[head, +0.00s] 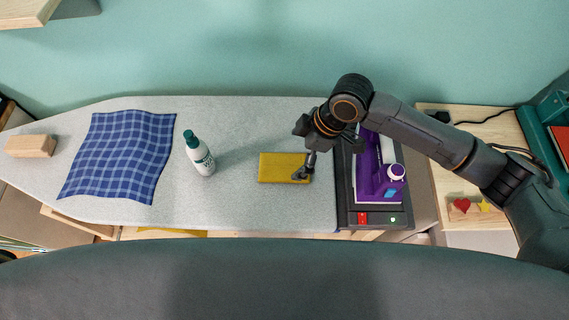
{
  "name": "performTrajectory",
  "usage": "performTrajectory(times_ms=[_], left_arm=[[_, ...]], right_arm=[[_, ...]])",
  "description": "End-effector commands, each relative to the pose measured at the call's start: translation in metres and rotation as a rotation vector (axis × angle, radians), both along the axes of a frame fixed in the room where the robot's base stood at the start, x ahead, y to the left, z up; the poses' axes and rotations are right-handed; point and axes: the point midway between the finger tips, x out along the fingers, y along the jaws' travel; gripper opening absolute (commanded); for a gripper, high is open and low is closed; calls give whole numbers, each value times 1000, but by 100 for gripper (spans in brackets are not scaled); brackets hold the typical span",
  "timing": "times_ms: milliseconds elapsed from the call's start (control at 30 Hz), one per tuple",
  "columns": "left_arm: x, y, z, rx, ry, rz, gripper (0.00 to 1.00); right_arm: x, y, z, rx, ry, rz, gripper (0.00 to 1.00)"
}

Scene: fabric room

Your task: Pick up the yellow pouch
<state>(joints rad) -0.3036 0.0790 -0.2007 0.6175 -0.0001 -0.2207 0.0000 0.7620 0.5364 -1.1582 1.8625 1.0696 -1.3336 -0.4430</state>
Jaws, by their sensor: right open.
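The yellow pouch (276,168) lies flat on the grey ironing board (235,211), right of the middle. My right gripper (303,176) reaches down over the pouch's right end, its open fingers pointing at it and covering part of that end. From this angle I cannot tell whether the fingers touch the pouch. My left gripper is not in the view.
A white bottle with a green cap (202,158) stands left of the pouch. A blue checked cloth (122,155) and a wooden block (30,146) lie farther left.

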Motion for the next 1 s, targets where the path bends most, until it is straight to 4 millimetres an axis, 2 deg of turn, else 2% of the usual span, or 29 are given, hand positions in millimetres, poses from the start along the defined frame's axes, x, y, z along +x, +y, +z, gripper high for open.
performTrajectory(times_ms=[200,300,600,667,867,1000], left_arm=[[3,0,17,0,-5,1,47],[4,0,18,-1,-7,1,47],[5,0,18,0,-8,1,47],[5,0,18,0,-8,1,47],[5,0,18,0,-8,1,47],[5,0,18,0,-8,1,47]], right_arm=[[-4,13,-26,-1,5,0,100],[-3,17,-39,-1,4,1,100],[-3,20,-46,0,1,0,100],[-3,19,-46,0,1,0,90],[-3,19,-46,0,1,0,49],[-3,19,-45,0,1,0,49]])
